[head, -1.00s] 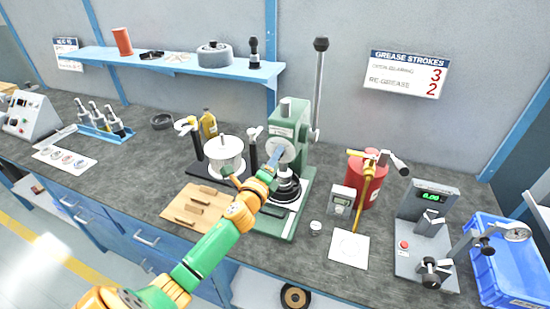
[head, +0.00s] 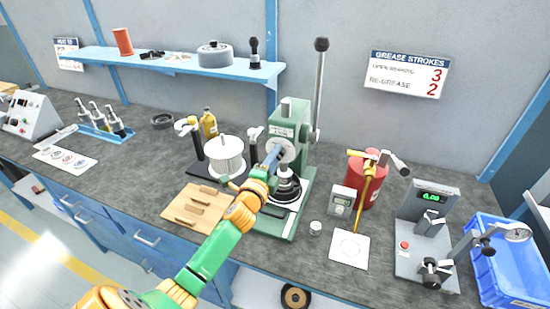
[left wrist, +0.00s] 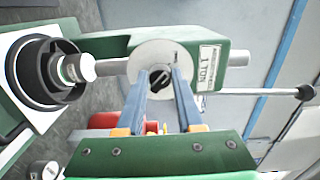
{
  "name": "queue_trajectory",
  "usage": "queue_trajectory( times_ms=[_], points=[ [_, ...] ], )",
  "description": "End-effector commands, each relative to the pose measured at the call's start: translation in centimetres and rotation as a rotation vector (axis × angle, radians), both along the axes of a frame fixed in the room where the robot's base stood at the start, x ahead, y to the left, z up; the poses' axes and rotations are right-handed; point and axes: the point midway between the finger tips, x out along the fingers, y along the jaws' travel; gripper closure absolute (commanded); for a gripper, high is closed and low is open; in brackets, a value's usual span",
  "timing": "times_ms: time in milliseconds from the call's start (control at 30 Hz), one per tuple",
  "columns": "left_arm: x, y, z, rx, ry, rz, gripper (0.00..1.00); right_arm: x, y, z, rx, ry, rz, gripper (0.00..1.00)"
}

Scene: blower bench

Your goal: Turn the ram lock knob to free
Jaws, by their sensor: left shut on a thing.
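The ram lock knob (left wrist: 159,78) is a small black knob in the middle of a pale round dial plate (left wrist: 152,54) on the side of the green arbor press. The plate also shows in the head view (head: 286,149) at the head of the press (head: 289,119). My left gripper (head: 276,156) reaches up from the front. In the left wrist view its two blue-grey fingers (left wrist: 160,76) are shut on the knob, one on each side. The fingers hide the knob in the head view. My right gripper is not in view.
The press's long lever (head: 318,85) stands upright on its right. A red canister (head: 368,183) and a small meter (head: 341,201) stand to the right.

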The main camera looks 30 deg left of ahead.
Motion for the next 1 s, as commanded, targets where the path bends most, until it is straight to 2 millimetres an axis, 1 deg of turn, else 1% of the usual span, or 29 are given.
queue_trajectory(
  times_ms=[300, 333, 433, 767, 867, 1000],
  points=[
    [0.0, 0.0, 0.1, -0.002, -0.003, -0.001, 1.0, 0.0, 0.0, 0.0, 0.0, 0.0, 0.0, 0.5],
    [0.0, 0.0, 0.1, -0.002, -0.003, -0.001, 0.62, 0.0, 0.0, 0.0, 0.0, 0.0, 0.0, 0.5],
    [0.0, 0.0, 0.1, -0.003, -0.002, 0.0, 0.35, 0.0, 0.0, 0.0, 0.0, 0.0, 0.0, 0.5],
    [-0.2, -0.1, 0.0, -0.001, 0.0, 0.0, 0.34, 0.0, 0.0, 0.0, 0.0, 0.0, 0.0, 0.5],
    [-1.4, -0.3, -0.1, -0.001, 0.001, 0.0, 0.34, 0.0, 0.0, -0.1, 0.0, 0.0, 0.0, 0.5],
    [-3.9, -1.0, -0.3, -0.001, 0.002, -0.002, 0.34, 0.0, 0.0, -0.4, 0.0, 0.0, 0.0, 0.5]
  ],
)
